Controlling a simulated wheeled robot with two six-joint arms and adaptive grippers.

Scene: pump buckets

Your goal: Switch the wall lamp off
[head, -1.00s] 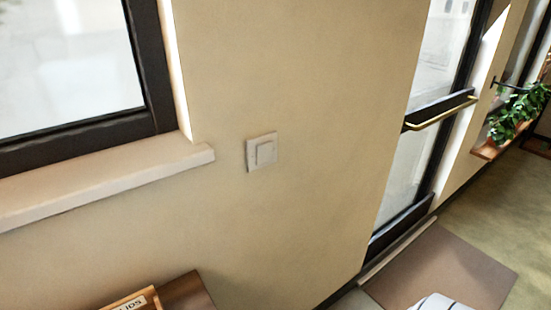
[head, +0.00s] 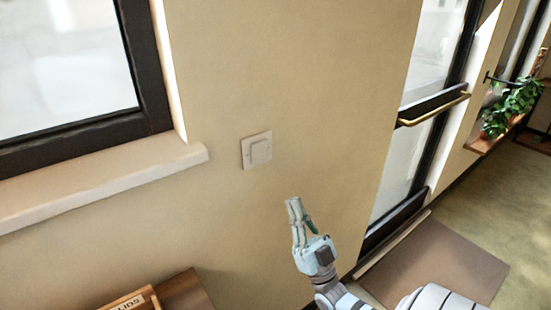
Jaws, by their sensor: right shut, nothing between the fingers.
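A white square wall switch (head: 257,150) with a raised rocker is mounted on the beige wall, just right of the window sill. No lamp shows in the view. My right gripper (head: 294,204) is shut and empty, with its fingers pointing up. In the picture it is below and a little right of the switch, apart from it. How far it is from the wall is hard to tell. My left gripper is not in view.
The window sill (head: 100,182) juts out left of the switch. A wooden box with a label (head: 130,302) is at the bottom left. A glass door with a brass handle (head: 440,109) is at the right, with a brown mat (head: 440,262) before it. The wall around the switch is bare.

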